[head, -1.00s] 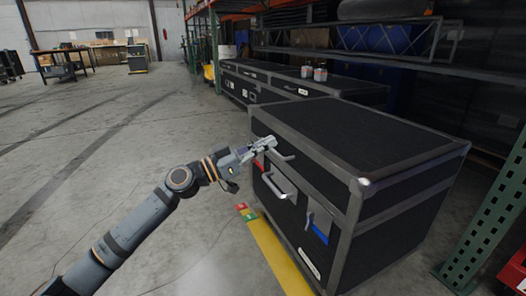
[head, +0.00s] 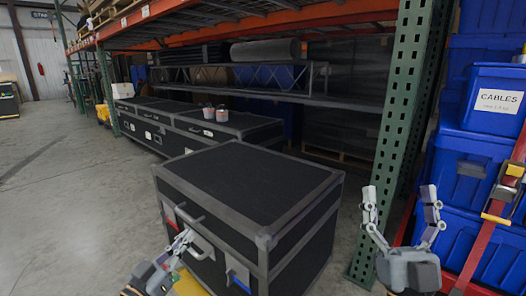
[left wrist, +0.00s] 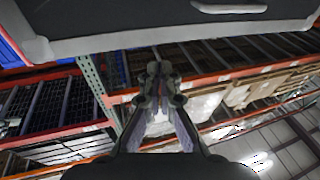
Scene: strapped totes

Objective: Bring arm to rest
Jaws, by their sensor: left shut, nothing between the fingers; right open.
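My left gripper (head: 183,243) is low in the head view, in front of the near face of a large black case (head: 245,185) with grey metal edges. It is shut and empty. I cannot tell whether it touches the case. In the left wrist view its closed fingers (left wrist: 158,75) point toward rack shelving, with a case-like dark surface across the top. My right gripper (head: 402,205) stands upright at the right of the head view, its fingers spread open and empty, in front of the green rack post.
A green rack post (head: 398,120) rises right of the case. Blue totes (head: 490,95), one labelled CABLES, are stacked at the far right with red straps (head: 505,190). More black cases (head: 190,120) stand behind, with small cans (head: 222,114) on top. Floor at left is clear.

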